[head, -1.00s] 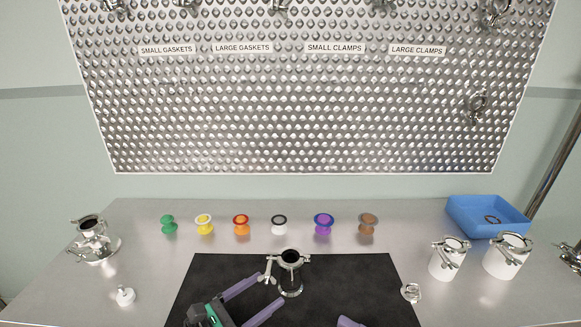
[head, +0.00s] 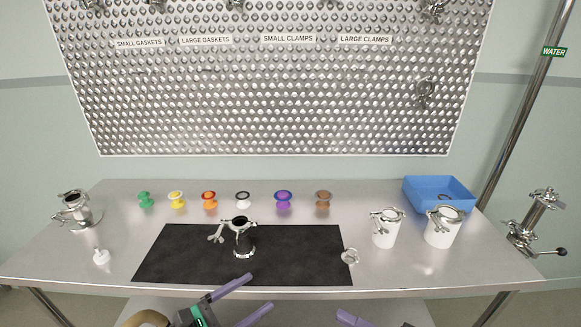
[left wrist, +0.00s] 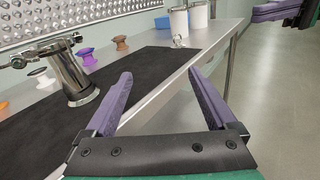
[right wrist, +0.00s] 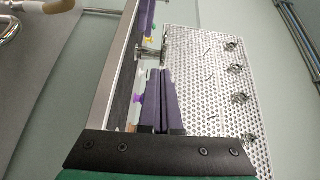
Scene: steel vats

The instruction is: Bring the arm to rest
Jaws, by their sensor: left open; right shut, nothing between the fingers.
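My left gripper (head: 261,291) is open and empty, in front of the table's front edge in the head view. My right gripper (head: 346,318) shows only partly at the bottom of the head view. Its fingers lie together with nothing between them in the right wrist view (right wrist: 161,73). A steel fitting with a clamp (head: 244,243) stands upright on the black mat (head: 300,262), apart from both grippers. It also shows in the left wrist view (left wrist: 72,77).
The steel table (head: 120,215) carries a row of coloured spools, two white canisters (head: 385,230), a blue bin (head: 438,192), a steel vessel (head: 76,208) and a small white piece (head: 101,257). A perforated panel stands behind.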

